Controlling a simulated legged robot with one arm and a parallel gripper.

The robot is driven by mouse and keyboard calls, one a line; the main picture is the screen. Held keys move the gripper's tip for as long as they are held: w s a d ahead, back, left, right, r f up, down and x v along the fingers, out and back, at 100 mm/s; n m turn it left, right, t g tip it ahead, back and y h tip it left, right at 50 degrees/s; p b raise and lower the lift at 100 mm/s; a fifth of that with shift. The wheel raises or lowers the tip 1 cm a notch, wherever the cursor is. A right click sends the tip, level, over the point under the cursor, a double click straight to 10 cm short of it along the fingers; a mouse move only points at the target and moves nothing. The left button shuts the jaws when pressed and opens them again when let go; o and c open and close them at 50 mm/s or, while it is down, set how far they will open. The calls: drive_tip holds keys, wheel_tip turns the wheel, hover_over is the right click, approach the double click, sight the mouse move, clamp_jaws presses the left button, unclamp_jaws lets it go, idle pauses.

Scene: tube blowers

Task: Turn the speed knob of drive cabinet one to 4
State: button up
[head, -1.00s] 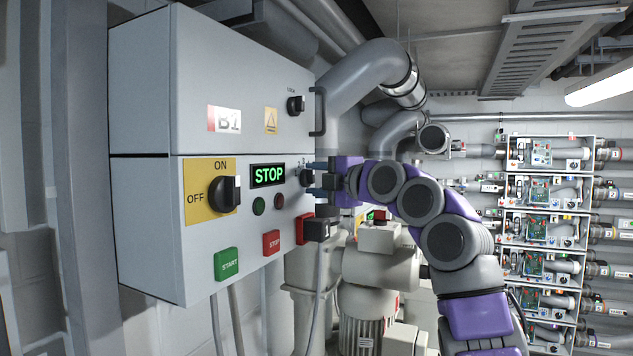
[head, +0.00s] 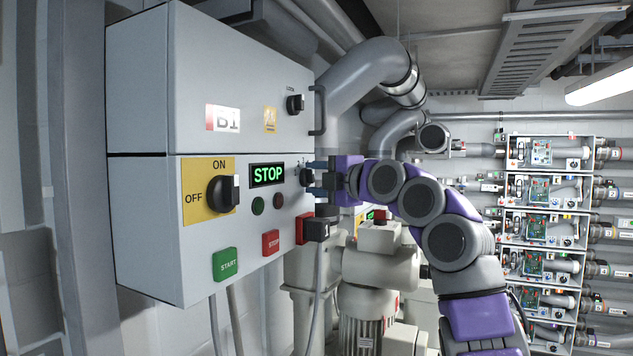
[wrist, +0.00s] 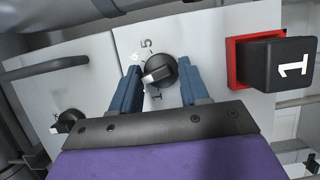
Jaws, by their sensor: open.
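The drive cabinet (head: 140,220) is a grey box labelled B1 with a green STOP display (head: 268,175). Its black speed knob (wrist: 159,72) has a pale pointer and a printed scale; a 5 shows above it, a fainter 4 at upper left and a 1 below. The pointer is aimed to the left. In the head view the knob (head: 306,177) is at the right end of the panel. My gripper (wrist: 163,80) is open, with one blue finger on each side of the knob. I cannot tell whether either finger touches it.
A black block marked 1 on a red base (wrist: 270,62) sticks out beside the knob. An ON/OFF switch (head: 222,194), a green START button (head: 226,264) and a red STOP button (head: 270,242) are on the panel. A door handle (head: 318,110) protrudes above.

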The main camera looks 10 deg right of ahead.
drive_tip(key=o, duration=0.7)
drive_tip(key=shift+s+r, duration=0.2)
drive_tip(key=shift+r, duration=0.25)
drive_tip(key=shift+o, duration=0.8)
drive_tip(key=shift+s+a, duration=0.1)
drive_tip(key=shift+s, duration=0.2)
drive_tip(key=shift+w+f, duration=0.25)
drive_tip(key=shift+f, duration=0.05)
drive_tip(key=b+v, duration=0.2)
drive_tip(key=v, duration=1.5)
drive_tip(key=shift+s+b, duration=0.3)
